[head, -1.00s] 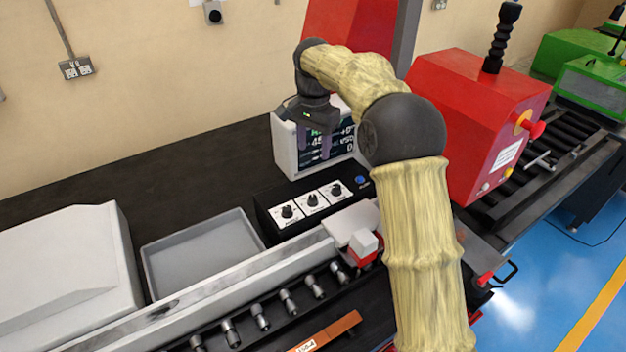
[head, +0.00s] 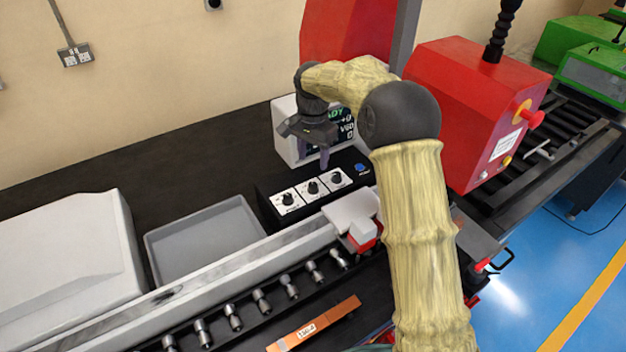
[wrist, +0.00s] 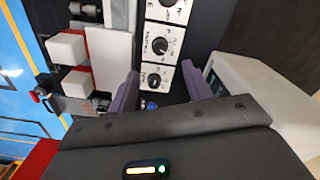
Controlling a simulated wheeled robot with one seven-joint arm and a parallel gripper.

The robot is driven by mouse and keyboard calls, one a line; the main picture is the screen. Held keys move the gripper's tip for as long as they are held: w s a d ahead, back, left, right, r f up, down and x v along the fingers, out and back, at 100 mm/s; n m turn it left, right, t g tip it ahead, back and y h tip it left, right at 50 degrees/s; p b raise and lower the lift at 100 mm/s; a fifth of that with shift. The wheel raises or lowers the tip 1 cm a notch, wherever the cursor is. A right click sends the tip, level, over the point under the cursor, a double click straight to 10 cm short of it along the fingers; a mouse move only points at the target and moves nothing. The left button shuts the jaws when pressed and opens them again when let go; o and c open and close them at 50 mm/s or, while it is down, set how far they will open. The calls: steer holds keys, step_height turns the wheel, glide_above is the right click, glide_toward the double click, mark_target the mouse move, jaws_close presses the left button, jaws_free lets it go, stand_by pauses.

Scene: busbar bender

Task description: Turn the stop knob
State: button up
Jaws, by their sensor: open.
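A black control box (head: 267,208) carries three black knobs on white dial plates in a row: a left knob (head: 287,199), a middle knob (head: 312,187) and a right knob (head: 336,177). The labels are too small to read, so I cannot tell which one is the stop knob. My gripper (head: 315,158) is open and empty, pointing down above and behind the right knob, apart from it. In the wrist view, the right knob (wrist: 154,80) shows between my fingertips (wrist: 161,82), with the middle knob (wrist: 160,46) beyond.
A blue button (head: 361,168) sits at the box's right end. A white display unit (head: 286,135) stands close behind my gripper. A red and white block (head: 362,236) stands in front of the box. A grey tray (head: 205,243) lies left; a red machine (head: 470,115) stands right.

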mark_target(313, 184)
step_height(313, 184, down, 10)
steer(key=shift+r+p, duration=0.15)
steer(key=shift+p, duration=1.05)
steer(key=c, duration=1)
